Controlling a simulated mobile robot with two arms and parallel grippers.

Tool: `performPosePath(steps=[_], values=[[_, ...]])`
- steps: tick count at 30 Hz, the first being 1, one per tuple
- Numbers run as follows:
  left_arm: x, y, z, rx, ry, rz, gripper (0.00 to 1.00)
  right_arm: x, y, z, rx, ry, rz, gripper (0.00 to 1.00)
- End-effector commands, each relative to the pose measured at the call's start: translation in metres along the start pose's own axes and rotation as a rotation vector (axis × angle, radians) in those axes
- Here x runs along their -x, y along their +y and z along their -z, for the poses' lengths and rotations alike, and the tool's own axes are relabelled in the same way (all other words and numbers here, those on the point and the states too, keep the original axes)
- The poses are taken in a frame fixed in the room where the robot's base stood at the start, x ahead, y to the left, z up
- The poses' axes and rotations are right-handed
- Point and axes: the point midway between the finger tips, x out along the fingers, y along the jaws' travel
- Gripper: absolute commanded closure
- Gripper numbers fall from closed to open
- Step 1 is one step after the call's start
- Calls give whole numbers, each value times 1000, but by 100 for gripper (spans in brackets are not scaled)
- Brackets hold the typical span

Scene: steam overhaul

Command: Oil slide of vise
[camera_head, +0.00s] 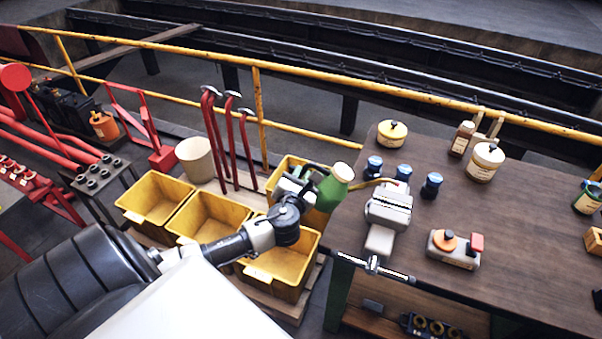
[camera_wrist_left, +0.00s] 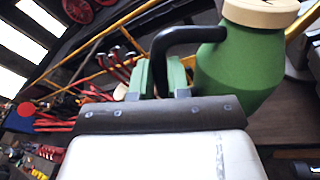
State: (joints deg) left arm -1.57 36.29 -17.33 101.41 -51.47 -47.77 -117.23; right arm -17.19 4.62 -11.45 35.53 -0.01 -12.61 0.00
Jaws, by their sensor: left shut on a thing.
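My left gripper (camera_head: 302,184) is shut on the black handle of a green oil can (camera_head: 332,190) with a cream lid. In the left wrist view the oil can (camera_wrist_left: 240,65) fills the upper right, with the gripper fingers (camera_wrist_left: 160,80) around its handle. The can is held in the air beside the workbench's left edge, tilted. Its thin brass spout (camera_head: 375,183) points right, its tip over the grey vise (camera_head: 388,208). I cannot tell whether the tip touches the vise. The vise sits at the bench's left edge with its screw handle (camera_head: 372,264) in front. My right gripper is not in view.
Yellow bins (camera_head: 205,218) stand below my left arm.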

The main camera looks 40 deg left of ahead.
Motion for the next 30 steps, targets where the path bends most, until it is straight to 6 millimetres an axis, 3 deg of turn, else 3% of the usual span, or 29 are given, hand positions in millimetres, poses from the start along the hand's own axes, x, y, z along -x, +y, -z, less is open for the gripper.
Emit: performPosePath(steps=[13,30], values=[[-1,-1,5,53,-13,-2,100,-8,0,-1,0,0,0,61],[-3,-13,27,262,-53,-2,100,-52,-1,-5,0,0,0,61]])
